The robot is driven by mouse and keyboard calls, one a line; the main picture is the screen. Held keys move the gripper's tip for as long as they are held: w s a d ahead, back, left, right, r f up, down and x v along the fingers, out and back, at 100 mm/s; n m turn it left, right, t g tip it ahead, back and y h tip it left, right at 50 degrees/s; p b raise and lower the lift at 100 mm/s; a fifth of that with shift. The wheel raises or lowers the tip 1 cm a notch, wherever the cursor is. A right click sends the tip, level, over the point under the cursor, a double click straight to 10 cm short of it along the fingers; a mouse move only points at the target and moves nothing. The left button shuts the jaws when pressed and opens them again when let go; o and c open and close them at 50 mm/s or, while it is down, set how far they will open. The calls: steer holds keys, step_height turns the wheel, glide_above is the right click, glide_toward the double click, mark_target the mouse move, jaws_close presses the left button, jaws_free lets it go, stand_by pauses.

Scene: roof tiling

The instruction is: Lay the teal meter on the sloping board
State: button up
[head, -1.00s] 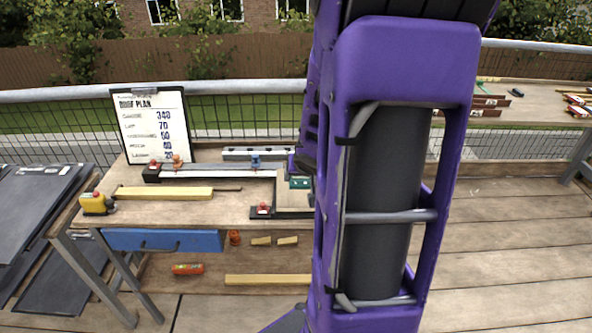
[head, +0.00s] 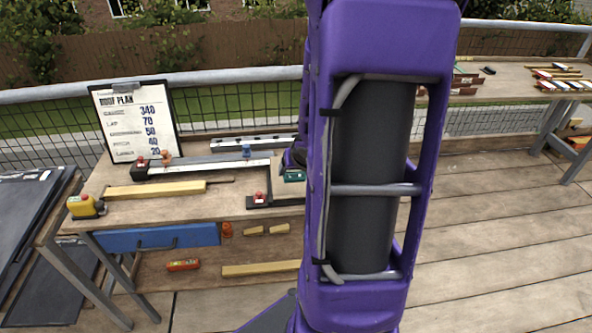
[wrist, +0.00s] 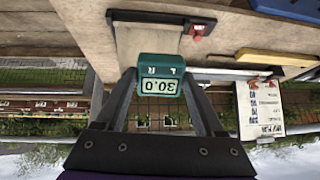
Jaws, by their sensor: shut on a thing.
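The teal meter (wrist: 160,72) sits between the two fingers of my gripper (wrist: 160,80) in the wrist view, with its lit number display facing the camera. In the head view a small part of the meter (head: 294,175) shows at the left edge of my arm, over the bench. The sloping board (wrist: 142,40) is a pale panel just beyond the meter in the wrist view, with a dark bar and a red knob at one end. My arm hides much of the board in the head view. I cannot tell whether the meter touches it.
The bench (head: 120,208) carries a clipboard (head: 135,120), a yellow tape measure (head: 85,207), a wooden batten (head: 155,189) and metal rules. A blue drawer (head: 160,237) hangs below. A second table (head: 510,80) with tools stands at right. Open decking lies between.

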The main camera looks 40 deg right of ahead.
steer(key=shift+s+d+b+x, duration=0.1)
steer(key=shift+b+x, duration=1.2)
steer(key=shift+x, duration=0.4)
steer(key=shift+s+d+b+x, duration=0.15)
steer(key=shift+b+x, duration=1.2)
steer(key=shift+x, duration=0.4)
steer(key=shift+s+d+b+x, duration=0.1)
steer(key=shift+b+x, duration=1.2)
steer(key=shift+x, duration=0.4)
steer(key=shift+b+x, duration=0.75)
steer(key=shift+x, duration=0.6)
steer(key=shift+s+f, duration=0.1)
steer(key=shift+f, duration=0.1)
steer(key=o, duration=1.2)
steer(key=shift+s+a+r+p, duration=0.1)
steer(key=shift+s+r+p, duration=0.15)
steer(key=shift+r+p, duration=0.4)
steer(key=p+v, duration=0.4)
steer(key=v, duration=0.1)
steer(key=shift+w+a+r, duration=0.1)
steer(key=shift+a+r, duration=0.1)
steer(key=shift+r, duration=0.1)
